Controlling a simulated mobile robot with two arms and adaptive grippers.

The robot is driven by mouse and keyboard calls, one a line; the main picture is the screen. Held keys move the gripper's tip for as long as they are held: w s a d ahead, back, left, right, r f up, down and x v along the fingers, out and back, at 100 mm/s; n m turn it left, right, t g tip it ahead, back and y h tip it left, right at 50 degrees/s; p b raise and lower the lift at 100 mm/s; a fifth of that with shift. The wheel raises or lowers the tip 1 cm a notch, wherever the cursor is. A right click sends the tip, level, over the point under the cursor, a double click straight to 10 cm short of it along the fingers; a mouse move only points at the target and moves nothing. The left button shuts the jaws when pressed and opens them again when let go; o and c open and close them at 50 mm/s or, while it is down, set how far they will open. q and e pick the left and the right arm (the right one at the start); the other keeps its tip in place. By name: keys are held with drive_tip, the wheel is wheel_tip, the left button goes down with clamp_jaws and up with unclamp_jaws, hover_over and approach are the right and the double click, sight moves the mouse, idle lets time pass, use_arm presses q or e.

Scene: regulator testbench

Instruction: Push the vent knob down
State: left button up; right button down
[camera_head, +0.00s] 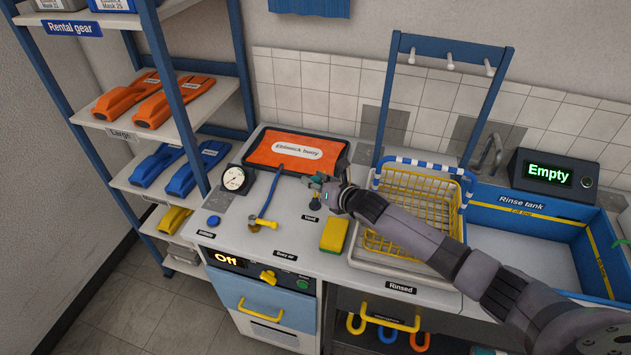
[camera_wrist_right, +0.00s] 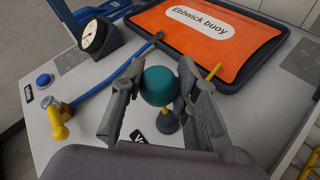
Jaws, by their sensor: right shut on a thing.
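My left gripper is not in view.
A pressure gauge (camera_head: 235,179), a blue hose (camera_head: 270,194) with a brass end and a blue button (camera_head: 213,221) lie to the left. A yellow sponge (camera_head: 334,235) and yellow basket (camera_head: 412,213) are nearby.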

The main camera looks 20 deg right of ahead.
sight(315, 199)
drive_tip(key=shift+f+b, duration=1.2)
drive_tip(key=shift+f, duration=0.4)
drive_tip(key=shift+s, duration=0.1)
drive_tip(key=c, duration=1.2)
unclamp_jaws()
drive_tip(key=shift+c, duration=0.2)
drive_tip(key=shift+r, duration=0.15)
wheel_tip(315, 199, up, 10)
drive_tip(key=shift+f, duration=0.1)
